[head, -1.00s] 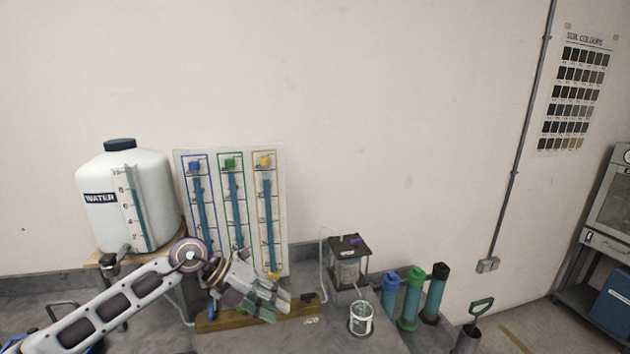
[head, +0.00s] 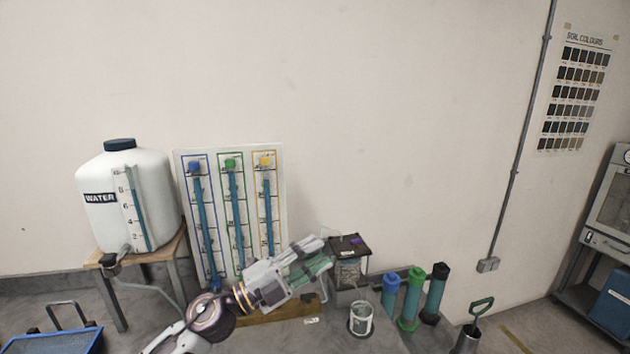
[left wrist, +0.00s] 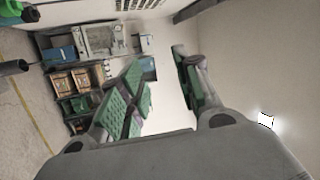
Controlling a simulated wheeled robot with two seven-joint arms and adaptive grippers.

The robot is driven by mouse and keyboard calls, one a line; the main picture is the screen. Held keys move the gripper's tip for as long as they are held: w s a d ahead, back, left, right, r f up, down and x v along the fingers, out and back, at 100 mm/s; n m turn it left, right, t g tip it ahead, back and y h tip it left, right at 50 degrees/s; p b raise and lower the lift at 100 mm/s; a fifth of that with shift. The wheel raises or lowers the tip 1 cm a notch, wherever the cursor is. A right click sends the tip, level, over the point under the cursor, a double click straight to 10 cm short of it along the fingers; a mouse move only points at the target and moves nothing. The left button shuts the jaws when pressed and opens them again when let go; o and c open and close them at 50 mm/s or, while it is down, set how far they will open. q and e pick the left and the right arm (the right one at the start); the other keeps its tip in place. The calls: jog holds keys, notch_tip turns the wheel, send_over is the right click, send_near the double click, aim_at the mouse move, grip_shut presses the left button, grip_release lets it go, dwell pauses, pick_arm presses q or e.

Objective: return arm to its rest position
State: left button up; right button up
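My left gripper (head: 318,255) is raised over the bench in the head view, its fingers pointing up and to the right. Its arm comes in from the bottom left. In the left wrist view the two green-padded fingers (left wrist: 163,85) stand apart with nothing between them, so it is open and empty. In the head view it overlaps the lower right of the tube board (head: 278,200) and comes close to the black-topped apparatus (head: 348,270). I cannot tell whether it touches either. My right gripper is not in view.
A white water tank (head: 125,200) stands on a wooden-topped stand at left, with a blue tray (head: 55,342) below it. A glass beaker (head: 361,318) and capped tubes (head: 411,298) stand right of the gripper. A green-handled tool (head: 470,330) is farther right. The space above the bench is free.

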pick_arm(q)
jog(key=w+a+f+n+t+y, duration=0.35)
jog(key=a+n+t+y, duration=0.6)
jog(key=n, duration=0.45)
jog(key=s+a+f+n+g+y, duration=0.1)
jog(key=a+f+n+g+y, duration=0.2)
jog(key=a+f+n+y, duration=0.7)
jog(key=s+a+f+n+g, duration=0.1)
jog(key=s+a+f+g, duration=0.1)
jog(key=s+f+g, duration=1.15)
jog(key=s+f, duration=0.8)
jog(key=s, duration=0.2)
jog(key=s+f+g+b, duration=0.1)
jog(key=s+f+b, duration=0.15)
jog(key=f, duration=1.65)
jog(key=s+f+b, duration=0.1)
jog(key=f+b, duration=0.2)
jog(key=f, duration=1.7)
jog(key=s+a+f+b, duration=0.2)
jog(key=s+f, duration=0.9)
jog(key=f, duration=0.1)
jog(key=s+a+f+g+b, duration=0.1)
jog(key=s+a+f+b, duration=0.1)
jog(key=s+f, duration=0.8)
jog(key=shift+s+a+f+b, duration=0.3)
jog(key=shift+s+a+f, duration=0.15)
jog(key=shift+f, duration=0.4)
